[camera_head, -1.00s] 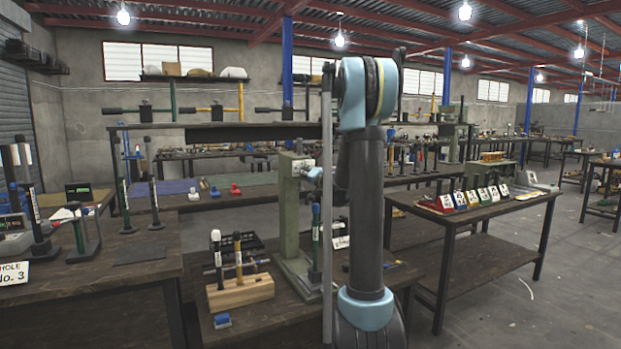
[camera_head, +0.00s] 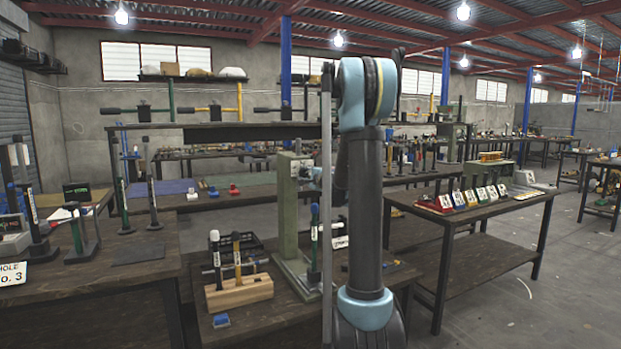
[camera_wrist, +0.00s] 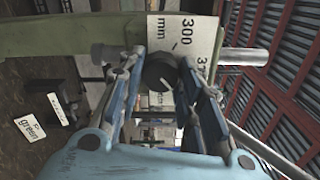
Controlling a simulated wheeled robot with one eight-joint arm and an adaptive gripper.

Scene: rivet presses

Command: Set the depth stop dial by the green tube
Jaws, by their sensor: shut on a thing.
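My gripper (camera_wrist: 163,66) is shut on the dial, one finger on each side. In the head view the pale green press (camera_head: 290,205) stands on the middle bench, partly behind my arm.
A wooden block (camera_head: 239,293) holds upright tools left of the press. A small blue item (camera_head: 221,321) lies before it. A card reading "green" (camera_wrist: 28,128) shows in the wrist view. Open floor (camera_head: 510,300) lies to the right.

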